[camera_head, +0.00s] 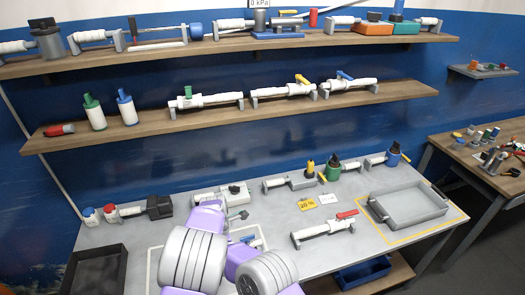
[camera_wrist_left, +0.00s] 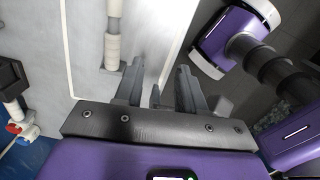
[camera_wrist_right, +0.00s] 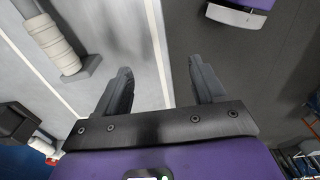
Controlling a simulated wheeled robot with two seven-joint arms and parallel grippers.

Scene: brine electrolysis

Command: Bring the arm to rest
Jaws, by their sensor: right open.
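In the head view my two purple and grey arms (camera_head: 200,255) reach over the near edge of the grey workbench (camera_head: 290,240). I cannot make out their fingertips there. In the left wrist view my left gripper (camera_wrist_left: 158,85) has its two dark fingers apart, pointing down past the bench edge, with no object clearly between them. In the right wrist view my right gripper (camera_wrist_right: 160,88) is wide open and empty, with the bench and the dark floor below. A purple part of my own body shows at the top of that view.
A white tube on a grey stand (camera_wrist_right: 55,45) lies near my right gripper. A grey tray (camera_head: 410,207) sits inside a yellow outline, and a black tray (camera_head: 95,272) stands at left. A red-handled valve piece (camera_head: 325,230) lies on the bench. Two loaded shelves (camera_head: 230,118) hang behind.

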